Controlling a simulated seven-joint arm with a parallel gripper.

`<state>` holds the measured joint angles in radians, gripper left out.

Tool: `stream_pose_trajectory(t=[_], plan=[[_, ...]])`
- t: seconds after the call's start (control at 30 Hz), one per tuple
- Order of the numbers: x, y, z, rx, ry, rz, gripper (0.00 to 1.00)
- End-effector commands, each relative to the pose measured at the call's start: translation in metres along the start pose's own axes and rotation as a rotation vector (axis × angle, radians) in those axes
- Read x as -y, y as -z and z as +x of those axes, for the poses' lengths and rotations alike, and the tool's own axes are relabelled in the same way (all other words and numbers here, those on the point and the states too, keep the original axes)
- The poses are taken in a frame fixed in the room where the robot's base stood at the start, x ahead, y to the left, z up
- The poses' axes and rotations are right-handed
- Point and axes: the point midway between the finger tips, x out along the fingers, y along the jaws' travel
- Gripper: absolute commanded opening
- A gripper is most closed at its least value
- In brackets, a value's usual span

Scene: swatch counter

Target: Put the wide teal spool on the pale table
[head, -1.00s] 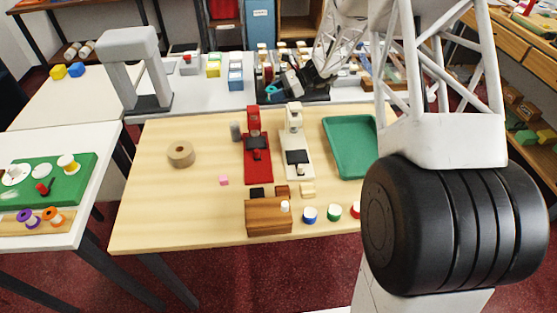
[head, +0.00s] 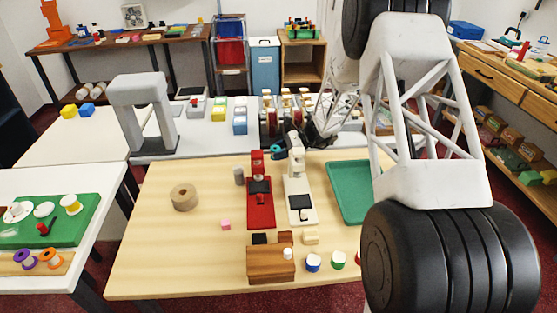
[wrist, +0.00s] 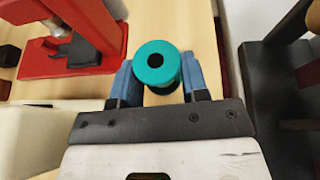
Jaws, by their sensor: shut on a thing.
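The wide teal spool (wrist: 157,65) is between the two blue fingertips of my gripper (wrist: 155,80) in the wrist view, its round end with a dark hole facing the camera. My gripper is shut on it. In the head view the teal spool (head: 277,152) shows small beside my dark gripper (head: 284,149), near the back edge of the light wood table (head: 150,255). It appears held above the surface; the gap below it is hard to judge.
A red press (head: 260,205) and a cream press (head: 299,190) stand close in front. A grey cylinder (head: 239,176) is left of them. A black spool rack (head: 268,125) stands behind. A green tray (head: 347,190) lies right. The table's left part is mostly clear around a tan roll (head: 184,197).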

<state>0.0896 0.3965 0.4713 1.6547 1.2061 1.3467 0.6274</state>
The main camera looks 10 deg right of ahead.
Motion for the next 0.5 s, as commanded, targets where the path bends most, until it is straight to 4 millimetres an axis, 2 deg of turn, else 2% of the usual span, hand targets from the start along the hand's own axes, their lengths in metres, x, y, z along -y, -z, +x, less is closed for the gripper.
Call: stream_pose_trajectory(t=[0.17,0.5], plan=[[0.000,0.006,0.003,0.000,-0.001,0.001,0.19],[0.000,0.034,0.014,0.000,-0.001,0.000,0.19]])
